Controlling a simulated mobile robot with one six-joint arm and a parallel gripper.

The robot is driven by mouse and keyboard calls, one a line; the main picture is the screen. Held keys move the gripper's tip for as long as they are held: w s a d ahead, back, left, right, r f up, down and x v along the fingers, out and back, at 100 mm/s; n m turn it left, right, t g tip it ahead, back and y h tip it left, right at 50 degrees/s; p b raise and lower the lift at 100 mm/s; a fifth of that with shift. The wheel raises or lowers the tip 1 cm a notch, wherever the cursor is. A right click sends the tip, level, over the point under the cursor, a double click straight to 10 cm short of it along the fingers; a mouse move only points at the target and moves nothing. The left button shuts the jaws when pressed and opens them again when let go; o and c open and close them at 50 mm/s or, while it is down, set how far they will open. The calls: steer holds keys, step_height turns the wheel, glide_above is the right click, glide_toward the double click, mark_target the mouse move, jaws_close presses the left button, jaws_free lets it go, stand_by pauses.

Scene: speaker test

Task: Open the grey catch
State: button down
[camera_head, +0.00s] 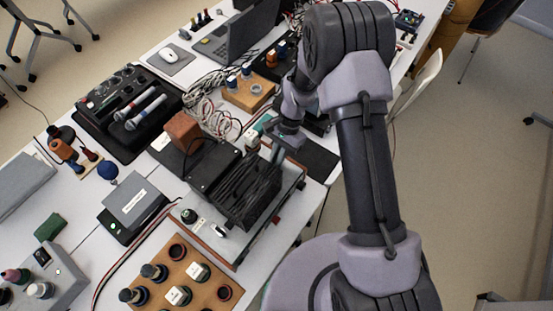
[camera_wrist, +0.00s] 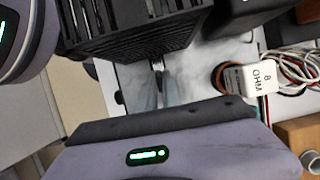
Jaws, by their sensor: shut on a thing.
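A black slotted box (camera_head: 232,188) stands on a grey board (camera_head: 240,245) on the white table. In the wrist view the box (camera_wrist: 130,25) fills the upper middle. A small grey metal piece, which looks like the grey catch (camera_wrist: 158,66), shows at the box's lower edge. My gripper (camera_wrist: 160,80) has its two narrow fingers close together, shut on this piece. In the head view my gripper (camera_head: 276,153) reaches down at the box's far right end. The catch is hidden there, and its exact position cannot be told.
A white block marked "8 OHM" (camera_wrist: 241,82) with a dark ring stands right of my fingers in the wrist view. Red and white cables (camera_head: 208,112) lie behind the box. A brown block (camera_head: 184,131) and a wooden tray of knobs (camera_head: 185,280) are near it.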

steer(key=m+t+b, duration=0.1)
steer(key=m, duration=0.2)
steer(key=m+t+y+b, duration=0.1)
steer(key=m+b, duration=0.1)
steer(key=m, duration=0.1)
steer(key=shift+s+d+f, duration=0.1)
steer(key=m+t+b, duration=0.1)
steer(key=m+b, duration=0.1)
steer(key=m, duration=0.1)
steer(key=shift+s+m, duration=0.1)
steer(key=shift+m, duration=0.2)
steer(key=shift+m+t+y+b, duration=0.3)
steer(key=shift+m+t+b, duration=0.4)
steer(key=shift+m+b, duration=0.35)
steer(key=shift+m, duration=0.25)
steer(key=c, duration=1.5)
jaws_free()
steer(key=shift+s, duration=0.1)
steer(key=p+v, duration=0.8)
steer(key=v, duration=0.9)
steer(key=shift+r, duration=0.4)
